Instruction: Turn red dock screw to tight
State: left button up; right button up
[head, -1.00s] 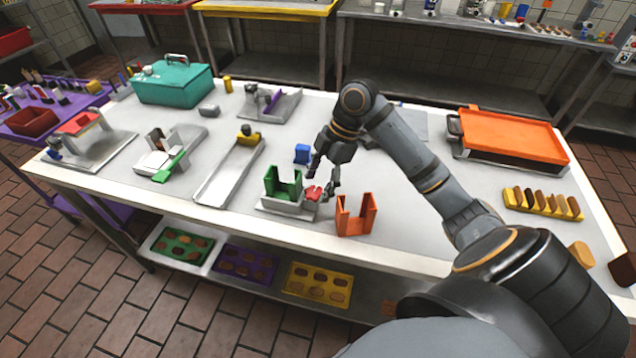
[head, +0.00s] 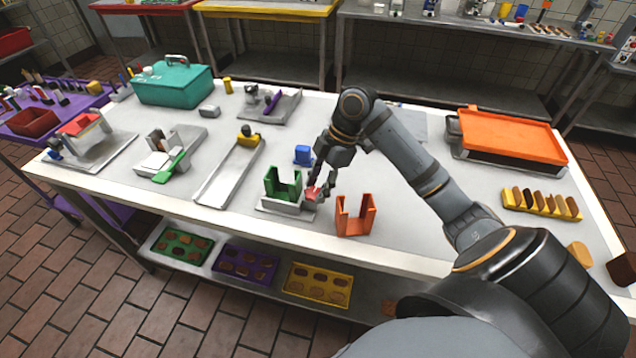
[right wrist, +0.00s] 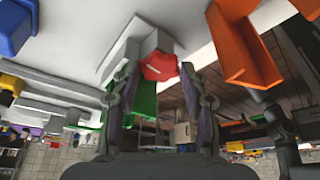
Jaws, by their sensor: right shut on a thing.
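The red dock screw (head: 313,193) sits at the right end of the grey dock base (head: 284,208), beside the green U-shaped holder (head: 284,184). My right gripper (head: 318,186) reaches down to the screw from above and is shut on it. In the right wrist view, the red screw (right wrist: 159,66) shows as a lobed knob with a pale line on its face, between the two fingers (right wrist: 162,90). The grey dock block and part of the green holder show behind it. My left gripper is not in view.
An orange U-shaped holder (head: 355,215) stands close to the right of the screw. A small blue block (head: 303,154) lies behind the dock. A long grey tray with a yellow slider (head: 249,137) is to the left. Bare table lies right of the orange holder.

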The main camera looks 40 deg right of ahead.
jog(key=m+t+p, duration=0.1)
jog(key=m+p, duration=0.2)
jog(key=m+t+h+p, duration=0.1)
jog(key=m+p, duration=0.2)
jog(key=p, duration=0.1)
jog(key=m+t+h+p, duration=0.1)
jog(key=m+p, duration=0.2)
jog(key=p, duration=0.1)
jog(key=shift+s+a+r+m, duration=0.25)
jog(key=shift+s+a+m, duration=0.1)
jog(key=shift+s+m, duration=0.05)
jog(key=m+p, duration=0.2)
jog(key=m+h+p, duration=0.1)
jog(key=m+p, duration=0.1)
jog(key=m+h+p, duration=0.1)
jog(key=m+p, duration=0.1)
jog(key=shift+s+a+t, duration=0.1)
jog(key=shift+a+t, duration=0.15)
jog(key=shift+t, duration=0.05)
jog(key=shift+f+m+h+p, duration=0.2)
jog(key=shift+m+h+p, duration=0.5)
jog(key=shift+m+p, duration=0.65)
jog(key=o, duration=1.2)
jog(key=shift+c, duration=0.2)
